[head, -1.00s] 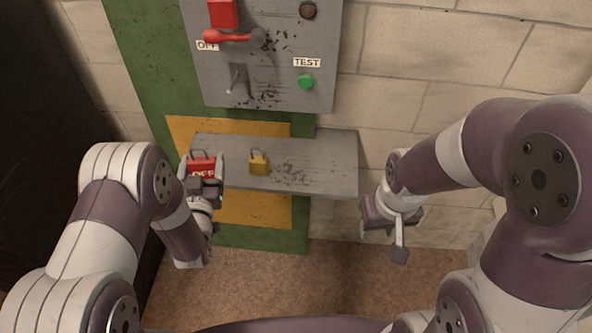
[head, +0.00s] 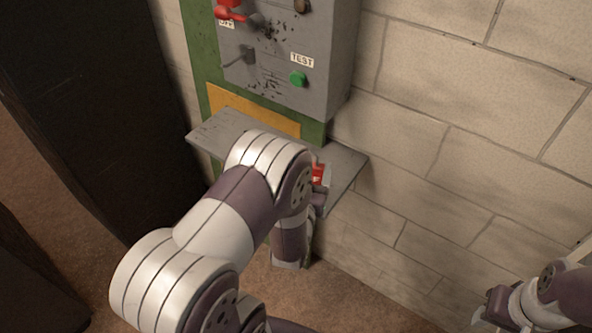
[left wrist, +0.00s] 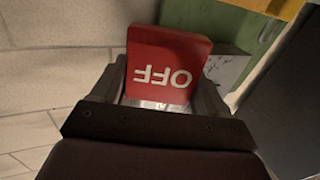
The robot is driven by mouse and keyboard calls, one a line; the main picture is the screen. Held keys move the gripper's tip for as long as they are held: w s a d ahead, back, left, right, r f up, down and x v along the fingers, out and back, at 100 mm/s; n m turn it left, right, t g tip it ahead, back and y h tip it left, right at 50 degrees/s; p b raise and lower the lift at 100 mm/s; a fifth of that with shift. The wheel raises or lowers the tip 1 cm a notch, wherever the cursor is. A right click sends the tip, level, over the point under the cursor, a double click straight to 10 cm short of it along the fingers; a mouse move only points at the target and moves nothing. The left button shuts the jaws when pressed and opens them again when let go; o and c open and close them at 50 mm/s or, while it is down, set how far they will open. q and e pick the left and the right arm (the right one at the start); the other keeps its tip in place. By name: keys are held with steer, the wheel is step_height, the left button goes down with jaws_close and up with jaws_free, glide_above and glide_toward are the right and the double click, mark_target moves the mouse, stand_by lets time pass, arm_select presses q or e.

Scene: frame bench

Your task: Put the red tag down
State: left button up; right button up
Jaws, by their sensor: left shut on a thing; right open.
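The red tag (head: 318,173), with white OFF lettering, is at the right end of the grey shelf (head: 345,170). It fills the middle of the left wrist view (left wrist: 165,65), where its lettering is upside down. My left gripper (head: 318,196) is shut on it, with a finger on either side in the left wrist view. I cannot tell whether the tag touches the shelf. My left forearm hides the middle of the shelf. My right gripper (head: 486,312) is open, low at the right, far from the tag.
Above the shelf is a grey switch box (head: 290,60) with a red lever (head: 230,13) and a green TEST button (head: 298,79). A dark cabinet (head: 90,100) stands at the left. The block wall (head: 450,110) is bare at the right.

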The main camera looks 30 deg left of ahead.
arm_select(q)
steer(key=w+a+f+b, duration=0.1)
steer(key=w+a+f, duration=0.3)
steer(key=a, duration=0.1)
steer(key=shift+w+f, duration=0.15)
steer(key=shift+w, duration=0.25)
steer(key=shift+w+f, duration=0.2)
step_height(320, 180, down, 3)
steer(key=shift+a+f+b, duration=0.1)
steer(key=shift+a+b, duration=0.05)
steer(key=shift+b, duration=0.2)
steer(key=shift+f, duration=0.35)
